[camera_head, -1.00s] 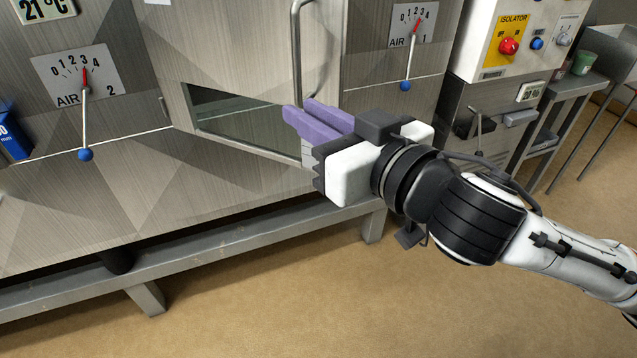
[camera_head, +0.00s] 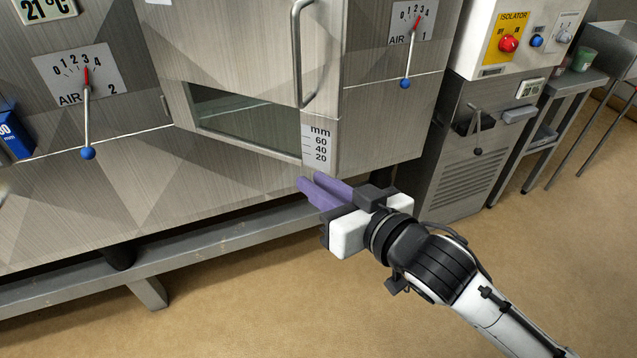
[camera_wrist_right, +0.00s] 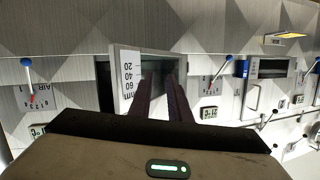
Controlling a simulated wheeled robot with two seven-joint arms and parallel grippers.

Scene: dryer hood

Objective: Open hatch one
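The hatch with a window (camera_head: 255,120), beside the AIR 1 dial, appears swung partly outward, hinged at its left. Its vertical bar handle (camera_head: 297,55) is near the right edge. An mm scale (camera_head: 318,146) is at its lower right corner. The wrist view shows the scale (camera_wrist_right: 130,75) upside down, with a dark gap beside the hatch edge. My right gripper (camera_head: 315,184) has purple fingers, apart and empty, just below that corner in the head view. Its fingers (camera_wrist_right: 161,85) overlap the window in the wrist view. I cannot tell whether they touch it. My left gripper is not in view.
AIR 2 (camera_head: 88,152) and AIR 1 (camera_head: 405,84) levers with blue knobs flank the hatch. A grey support rail (camera_head: 210,240) runs below the hood. An isolator box (camera_head: 515,40) and a side table stand right. Floor in front is clear.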

